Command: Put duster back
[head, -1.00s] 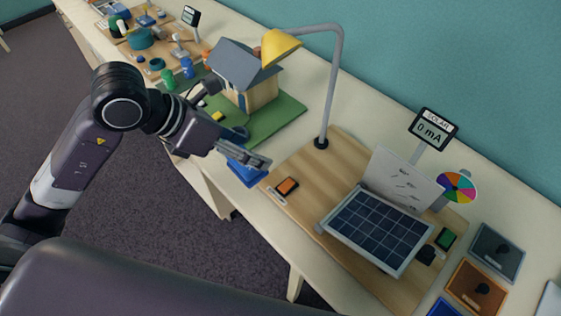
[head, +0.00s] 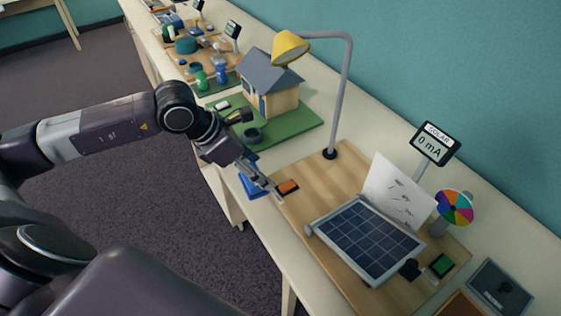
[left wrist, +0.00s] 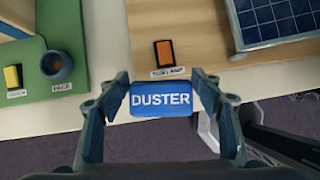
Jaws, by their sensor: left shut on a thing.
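The duster (left wrist: 160,99) is a blue block with white letters reading DUSTER. In the left wrist view it sits between the two fingers of my left gripper (left wrist: 161,88), which is shut on it. In the head view my left gripper (head: 270,186) is at the table's front edge, beside the left corner of the solar board. Part of the blue duster (head: 249,181) shows beside the fingers there; the fingers hide the rest. I cannot tell whether it touches the table. My right gripper is not in view.
An orange block (head: 287,187) lies on the solar board (head: 305,190), close to my left gripper. The board bears a lamp (head: 346,95) and a solar panel (head: 368,240). A model house (head: 270,85) stands on a green base (head: 290,131). A cup (left wrist: 57,65) stands near the base's edge.

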